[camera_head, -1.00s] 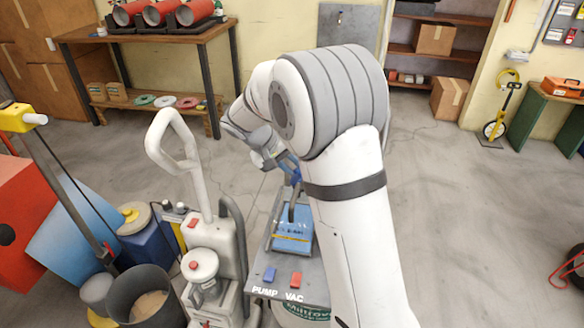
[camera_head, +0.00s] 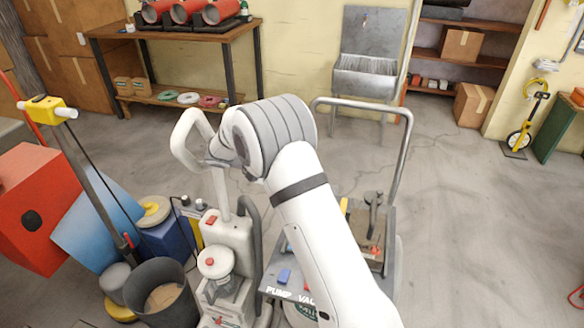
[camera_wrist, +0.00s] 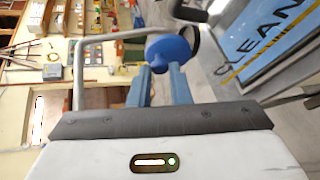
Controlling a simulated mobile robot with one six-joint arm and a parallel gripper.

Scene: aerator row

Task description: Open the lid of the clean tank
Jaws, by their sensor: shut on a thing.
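In the wrist view my gripper (camera_wrist: 160,75) is shut on a round blue knob (camera_wrist: 170,50), with a dark ring just behind it. The blue clean tank lid (camera_wrist: 262,35), with CLEAN lettering and a yellow stripe, fills the upper right of that view and lies at a slant. How far it is raised I cannot tell. In the head view the grey machine (camera_head: 287,277) with PUMP and VAC labels stands at the lower middle. My arm crosses in front of it and hides the lid and my gripper there.
The machine's tubular metal handle (camera_head: 408,140) rises right of my arm. A white upright machine (camera_head: 225,245) stands close on the left, beside a dark bucket (camera_head: 150,290). A workbench (camera_head: 165,42) and metal sink (camera_head: 375,75) stand at the back.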

